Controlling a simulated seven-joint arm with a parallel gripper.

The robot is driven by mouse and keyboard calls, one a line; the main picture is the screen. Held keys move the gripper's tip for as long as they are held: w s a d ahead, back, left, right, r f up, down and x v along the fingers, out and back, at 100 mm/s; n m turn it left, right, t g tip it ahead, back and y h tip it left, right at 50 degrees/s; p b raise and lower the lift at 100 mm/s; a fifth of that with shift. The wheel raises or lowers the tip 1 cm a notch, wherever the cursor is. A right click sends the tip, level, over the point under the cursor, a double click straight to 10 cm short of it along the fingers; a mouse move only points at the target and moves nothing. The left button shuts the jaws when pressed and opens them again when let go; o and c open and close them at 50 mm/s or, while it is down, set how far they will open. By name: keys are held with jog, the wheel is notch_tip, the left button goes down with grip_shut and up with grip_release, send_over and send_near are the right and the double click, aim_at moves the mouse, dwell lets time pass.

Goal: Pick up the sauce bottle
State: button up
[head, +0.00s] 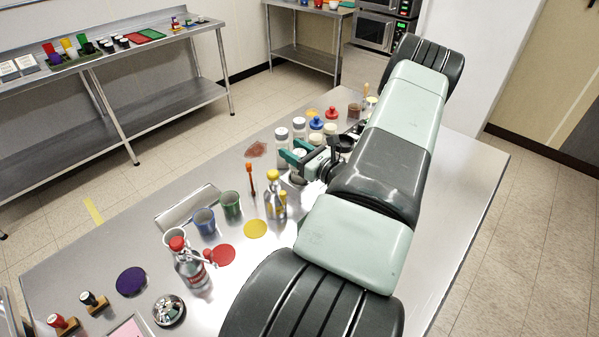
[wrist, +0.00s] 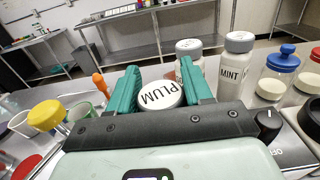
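My gripper (head: 299,158) is low over the table, its two teal fingers apart. In the wrist view the fingers (wrist: 161,76) stand on either side of a round white lid marked PLUM (wrist: 161,94). The lid hides its bottle's body; contact with the fingers is not clear. A bottle marked MINT (wrist: 235,72) stands upright to the right. Which one is the sauce bottle is not certain. A red-capped bottle with a red label (head: 191,269) and a bottle with a yellow label (head: 275,196) stand nearer the front in the head view, apart from my gripper.
White-capped bottles (head: 281,140) stand beside my gripper. Blue-lidded (head: 316,124) and red-lidded jars (head: 331,114) stand beyond. A blue cup (head: 204,221), a green cup (head: 231,206) and an orange-topped tool (head: 250,178) are toward the front left. The table's right side is largely clear.

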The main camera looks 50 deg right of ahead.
grip_shut()
jog(key=shift+r, duration=0.1)
